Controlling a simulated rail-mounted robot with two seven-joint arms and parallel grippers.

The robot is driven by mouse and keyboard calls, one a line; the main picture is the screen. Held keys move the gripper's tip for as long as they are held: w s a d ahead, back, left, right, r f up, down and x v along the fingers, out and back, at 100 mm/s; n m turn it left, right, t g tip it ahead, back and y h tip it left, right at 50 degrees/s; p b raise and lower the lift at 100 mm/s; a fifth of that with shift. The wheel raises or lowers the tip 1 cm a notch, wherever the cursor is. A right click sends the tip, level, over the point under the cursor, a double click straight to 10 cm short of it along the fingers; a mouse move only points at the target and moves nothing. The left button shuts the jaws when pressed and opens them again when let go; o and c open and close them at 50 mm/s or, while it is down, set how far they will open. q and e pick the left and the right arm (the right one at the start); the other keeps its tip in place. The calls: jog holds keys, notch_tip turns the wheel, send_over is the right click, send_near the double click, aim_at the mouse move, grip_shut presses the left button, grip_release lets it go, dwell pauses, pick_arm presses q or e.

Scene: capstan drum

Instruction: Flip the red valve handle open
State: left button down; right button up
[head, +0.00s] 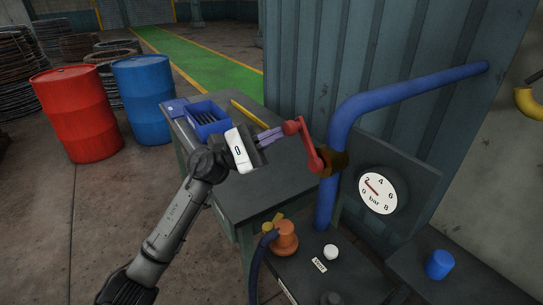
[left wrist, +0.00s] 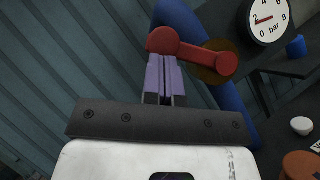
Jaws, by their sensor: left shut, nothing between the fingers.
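The red valve handle (head: 309,147) is a cranked lever on a brass hub (head: 335,163) beside the blue pipe (head: 341,126). Its rounded free end points up and left. My left gripper (head: 281,132) has its purple fingers together, with nothing between them. Their tips are at the handle's free end. In the left wrist view, the fingertips (left wrist: 163,60) sit right below the rounded end of the red handle (left wrist: 184,49); whether they touch it I cannot tell. My right gripper is not in view.
A round gauge (head: 378,193) is mounted right of the valve, its needle near 2. A dark workbench (head: 262,190) with a blue bin (head: 208,128) lies below the gripper. An orange fitting (head: 285,238), a white knob (head: 330,252) and a blue cylinder (head: 439,264) stand lower down.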

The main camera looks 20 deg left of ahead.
aim_at(288, 128)
pick_arm(q)
jog(key=m, duration=0.1)
jog(key=g, duration=0.1)
jog(key=r+m+b, duration=0.1)
jog(key=shift+s+d+r+m, duration=0.1)
jog(key=shift+s+d+m, duration=0.15)
jog(key=shift+d+m, duration=0.1)
jog(key=shift+s+d+r+m+g+y+b, duration=0.2)
jog(key=shift+r+m+g, duration=0.1)
jog(key=shift+m+g, duration=0.2)
jog(key=shift+s+d+r+m+g+y+b, duration=0.1)
jog(key=shift+d+r+m+g+b, duration=0.15)
jog(key=shift+m+g, duration=0.2)
jog(key=shift+s+d+r+m+g+y, duration=0.4)
jog(key=shift+d+r+m+g+y, duration=0.15)
jog(key=shift+m, duration=0.45)
jog(key=shift+s+d+r+m+g+y, duration=0.4)
jog(key=shift+d+m+y, duration=0.2)
jog(key=shift+m, duration=0.4)
